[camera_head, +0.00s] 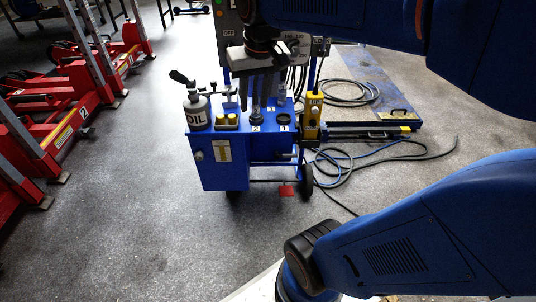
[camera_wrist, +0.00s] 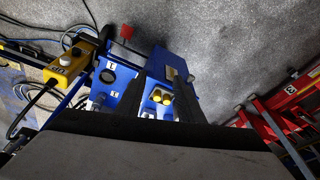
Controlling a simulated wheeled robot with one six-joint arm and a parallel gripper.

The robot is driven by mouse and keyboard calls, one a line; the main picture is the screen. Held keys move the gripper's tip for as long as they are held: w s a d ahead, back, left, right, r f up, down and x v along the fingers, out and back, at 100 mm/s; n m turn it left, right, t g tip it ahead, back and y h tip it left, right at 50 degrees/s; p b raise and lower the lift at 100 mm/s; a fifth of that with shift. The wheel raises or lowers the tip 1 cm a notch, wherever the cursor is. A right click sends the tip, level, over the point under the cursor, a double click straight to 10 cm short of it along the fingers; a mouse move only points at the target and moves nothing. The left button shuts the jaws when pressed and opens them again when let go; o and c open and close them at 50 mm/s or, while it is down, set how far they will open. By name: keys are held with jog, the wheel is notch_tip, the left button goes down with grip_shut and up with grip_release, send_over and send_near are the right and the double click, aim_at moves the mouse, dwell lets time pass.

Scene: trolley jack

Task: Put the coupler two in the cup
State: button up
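My gripper (camera_head: 258,98) hangs fingers-down over the top of a blue trolley. Its two dark fingers also show in the wrist view (camera_wrist: 160,82), spread apart with nothing seen held between them. A metallic upright coupler (camera_head: 255,113) stands by the label 2, behind or close to the fingers; I cannot tell its exact gap. A silvery part, probably the same coupler (camera_wrist: 97,102), shows left of the fingers in the wrist view. A dark round cup (camera_head: 284,118) sits by the label 1; its opening also shows in the wrist view (camera_wrist: 107,76).
The blue trolley (camera_head: 222,172) also carries an oil can (camera_head: 196,112) and yellow-topped parts (camera_head: 227,120) at its left. A yellow control box (camera_head: 313,106) hangs at its right. Hoses (camera_head: 350,158) lie on the floor. Red jacks (camera_head: 62,130) stand left; floor in front is clear.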

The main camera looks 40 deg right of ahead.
jog(key=s+a+f+n+t, duration=0.2)
jog(key=s+a+f, duration=0.2)
jog(key=s+f, duration=0.4)
jog(key=shift+s+f+n, duration=0.2)
jog(key=shift+s+n, duration=0.2)
jog(key=shift+s, duration=1.55)
